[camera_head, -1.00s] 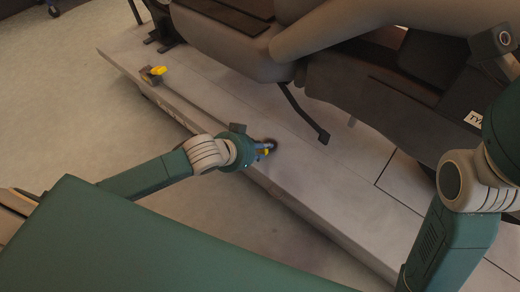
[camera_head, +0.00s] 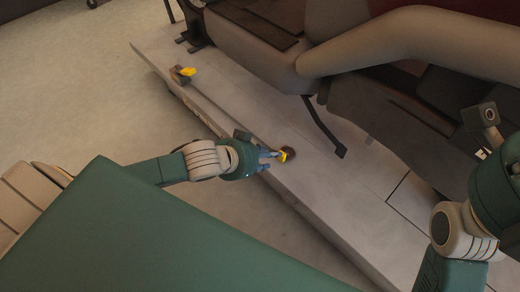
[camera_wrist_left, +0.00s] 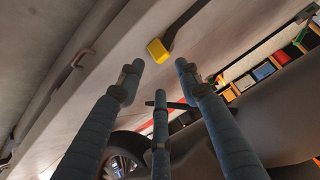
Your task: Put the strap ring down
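The grey lift platform (camera_head: 330,210) runs diagonally under a large motorcycle (camera_head: 400,50). Another yellow piece (camera_head: 188,71) sits at the platform's far left edge.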

